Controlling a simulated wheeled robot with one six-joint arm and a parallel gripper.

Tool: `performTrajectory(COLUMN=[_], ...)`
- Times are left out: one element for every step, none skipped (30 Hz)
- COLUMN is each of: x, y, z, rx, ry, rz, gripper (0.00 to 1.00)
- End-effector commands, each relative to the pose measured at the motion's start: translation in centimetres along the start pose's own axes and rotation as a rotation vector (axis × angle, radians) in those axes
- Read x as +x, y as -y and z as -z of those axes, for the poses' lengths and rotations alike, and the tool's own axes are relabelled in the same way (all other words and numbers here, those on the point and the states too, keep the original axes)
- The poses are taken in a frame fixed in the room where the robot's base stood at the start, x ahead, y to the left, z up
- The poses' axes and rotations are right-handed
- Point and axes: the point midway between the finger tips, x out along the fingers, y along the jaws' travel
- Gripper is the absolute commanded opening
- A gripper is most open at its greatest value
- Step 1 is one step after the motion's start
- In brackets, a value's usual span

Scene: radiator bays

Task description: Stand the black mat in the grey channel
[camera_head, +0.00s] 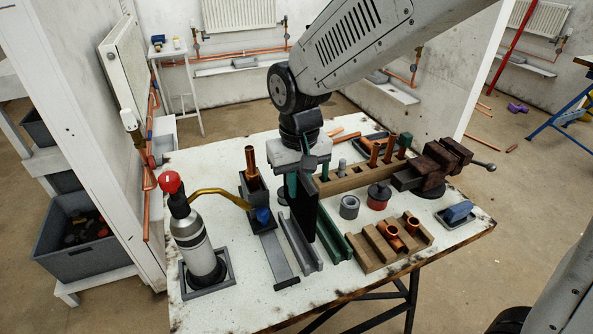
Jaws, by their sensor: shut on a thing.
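The black mat (303,212) hangs upright, edge-on, below my gripper (307,176), which is shut on its upper part. The grey channel (300,246) lies on the white table, its length running from the back toward the front edge. The mat's lower edge is right over or at the channel, roughly in line with it. I cannot tell whether the edge is inside the groove or just above it. The mat hides part of the channel and of the green channel (335,240) to its right.
A flat grey bar (279,262) lies left of the channel. A gas bottle with a red knob (195,245) stands front left. A wooden block with copper fittings (375,249), a grey pot (349,207), a red tin (378,196) and a vise (432,168) stand right.

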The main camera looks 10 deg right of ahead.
Motion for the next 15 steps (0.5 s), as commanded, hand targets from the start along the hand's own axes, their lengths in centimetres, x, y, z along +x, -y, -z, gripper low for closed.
performTrajectory(x=[0.2, 0.4, 0.7, 0.9, 1.2, 1.5, 1.8, 2.1, 2.5, 2.8, 3.1, 3.5, 3.8, 4.1, 4.5], y=[0.0, 0.0, -0.1, -0.1, -0.1, -0.1, -0.1, 0.0, 0.0, 0.0, 0.0, 0.0, 0.0, 0.1, 0.1], z=[0.0, 0.0, 0.0, 0.0, 0.0, 0.0, 0.0, 0.0, -0.1, 0.0, 0.0, -0.1, -0.1, 0.0, -0.1], rx=[0.0, 0.001, 0.001, 0.001, 0.001, 0.001, 0.001, 0.001, 0.0, 0.0, 0.0, 0.0, -0.001, -0.001, -0.001], ry=[0.001, 0.001, 0.002, 0.003, 0.003, 0.003, 0.002, 0.002, 0.003, 0.003, 0.003, 0.004, 0.004, 0.003, 0.003], rz=[0.0, 0.0, 0.0, -0.001, -0.001, -0.001, 0.0, -0.001, -0.001, -0.001, -0.001, -0.001, -0.001, -0.001, -0.001], gripper=[0.0, 0.0, 0.0, 0.0, 0.0, 0.0, 0.0, 0.0, 0.0, 0.0, 0.0, 0.0, 0.0, 0.0, 0.0])
